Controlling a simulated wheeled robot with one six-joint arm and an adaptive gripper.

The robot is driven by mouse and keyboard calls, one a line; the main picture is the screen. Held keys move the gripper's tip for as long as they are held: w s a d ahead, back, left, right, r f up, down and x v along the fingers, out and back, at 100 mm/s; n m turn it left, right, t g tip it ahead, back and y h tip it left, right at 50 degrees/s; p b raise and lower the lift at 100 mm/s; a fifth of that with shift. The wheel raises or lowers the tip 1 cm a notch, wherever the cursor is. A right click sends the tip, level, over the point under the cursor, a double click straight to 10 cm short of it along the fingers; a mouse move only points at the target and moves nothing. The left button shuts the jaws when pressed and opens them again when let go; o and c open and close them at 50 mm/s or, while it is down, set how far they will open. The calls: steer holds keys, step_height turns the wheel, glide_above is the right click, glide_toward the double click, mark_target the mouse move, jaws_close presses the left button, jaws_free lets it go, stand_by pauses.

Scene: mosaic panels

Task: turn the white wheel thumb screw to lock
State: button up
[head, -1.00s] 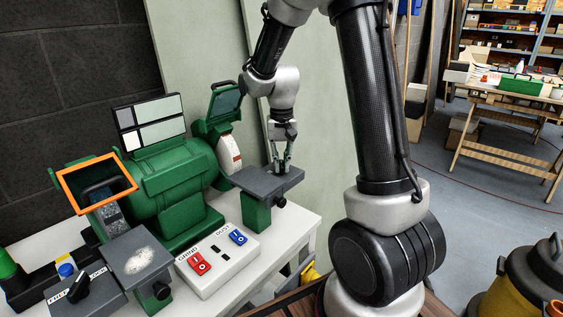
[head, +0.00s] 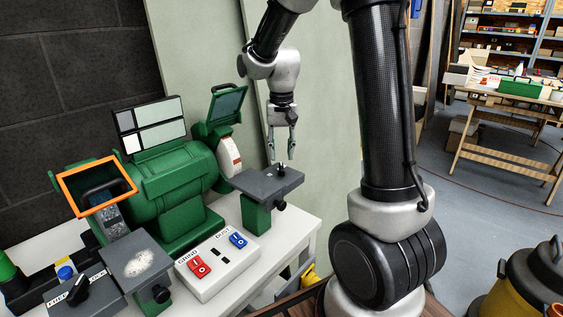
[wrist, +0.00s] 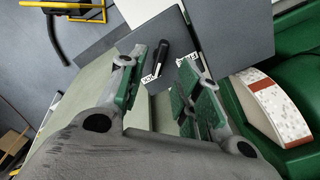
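The white wheel (head: 230,158) is on the right side of the green grinder, and it also shows in the wrist view (wrist: 275,110). Its thumb screw (head: 281,170) stands on the grey tool rest (head: 255,183). In the wrist view the screw's black lever (wrist: 160,58) lies between two small white labels, one end close to the label that seems to read LOCK (wrist: 148,78). The other label seems to read FREE (wrist: 187,60); my fingers partly cover both. My gripper (head: 281,156) is open and empty above the screw, green-padded fingers apart and not touching it.
The green grinder body (head: 175,185) and its raised right shield (head: 226,104) stand left of my gripper. A switch box (head: 215,262) with red and blue switches sits in front. A second rest (head: 135,262) with its own knob is at the left.

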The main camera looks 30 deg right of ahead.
mark_target(281, 166)
step_height(281, 166, up, 7)
stand_by(0.7)
steer(key=s+r+n+t, duration=0.1)
steer(key=s+n+t, duration=0.1)
steer(key=s, duration=1)
steer(key=s+d+r+n+t, duration=0.1)
steer(key=s+r+n+t, duration=0.1)
steer(key=s, duration=0.9)
steer(key=shift+s+r+n, duration=0.3)
steer(key=shift+s, duration=0.1)
